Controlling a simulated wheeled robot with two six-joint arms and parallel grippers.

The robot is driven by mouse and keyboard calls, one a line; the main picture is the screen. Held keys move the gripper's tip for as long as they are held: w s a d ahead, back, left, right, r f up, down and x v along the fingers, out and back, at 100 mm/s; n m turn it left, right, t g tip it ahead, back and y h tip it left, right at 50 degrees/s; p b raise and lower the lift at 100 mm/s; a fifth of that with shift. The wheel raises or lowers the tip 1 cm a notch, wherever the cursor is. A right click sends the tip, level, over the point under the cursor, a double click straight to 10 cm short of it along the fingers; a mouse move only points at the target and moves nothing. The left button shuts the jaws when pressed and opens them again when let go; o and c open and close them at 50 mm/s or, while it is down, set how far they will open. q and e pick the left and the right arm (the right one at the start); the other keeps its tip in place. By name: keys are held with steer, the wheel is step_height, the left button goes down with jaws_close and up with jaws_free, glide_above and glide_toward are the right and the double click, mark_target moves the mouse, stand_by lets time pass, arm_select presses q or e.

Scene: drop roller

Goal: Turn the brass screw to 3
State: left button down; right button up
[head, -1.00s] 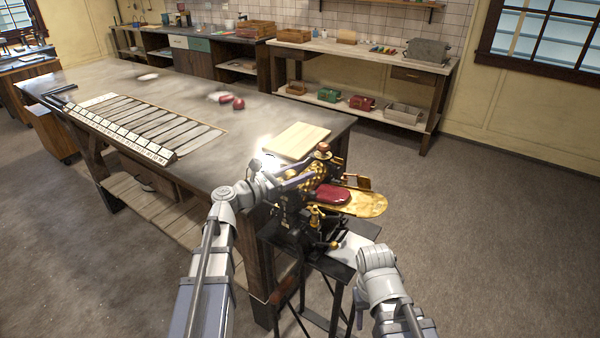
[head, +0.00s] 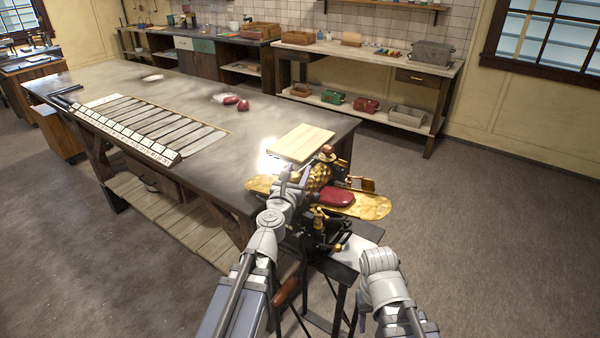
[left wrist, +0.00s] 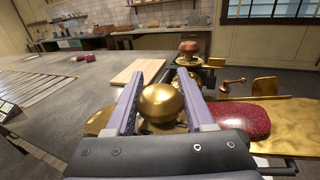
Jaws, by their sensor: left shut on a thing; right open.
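The brass screw has a round brass knob (left wrist: 161,102) that sits between the two fingers of my left gripper (left wrist: 162,84) in the left wrist view. The gripper is shut on it. In the head view my left gripper (head: 289,178) is at the left side of the drop roller machine, and the knob is hard to make out behind it. The machine (head: 322,212) has brass rollers, a dark red oval part (head: 337,197) and brass plates at both sides. No number marking is readable. My right arm is at lower right; its fingers do not show.
The machine stands on a dark stand by the corner of a large workbench (head: 180,92). A pale wooden board (head: 301,142) lies on that corner, close to my left gripper. Red pieces (head: 243,104) lie further back. The floor to the right is clear.

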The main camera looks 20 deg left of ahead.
arm_select(q)
steer(key=n+y, duration=0.2)
steer(key=y, duration=0.1)
steer(key=n+y, duration=0.1)
steer(key=y, duration=0.1)
steer(key=shift+a+g, duration=0.35)
steer(key=shift+g, duration=0.05)
steer(key=shift+s+a+n+g+y, duration=0.15)
steer(key=shift+n+g+y, duration=0.15)
steer(key=shift+n+y, duration=0.4)
steer(key=shift+a+n+g+y, duration=0.15)
steer(key=shift+n+g+y, duration=0.25)
steer(key=shift+y, duration=0.5)
steer(key=shift+c, duration=1.4)
jaws_free()
steer(key=shift+a, duration=0.1)
steer(key=shift+s, duration=0.1)
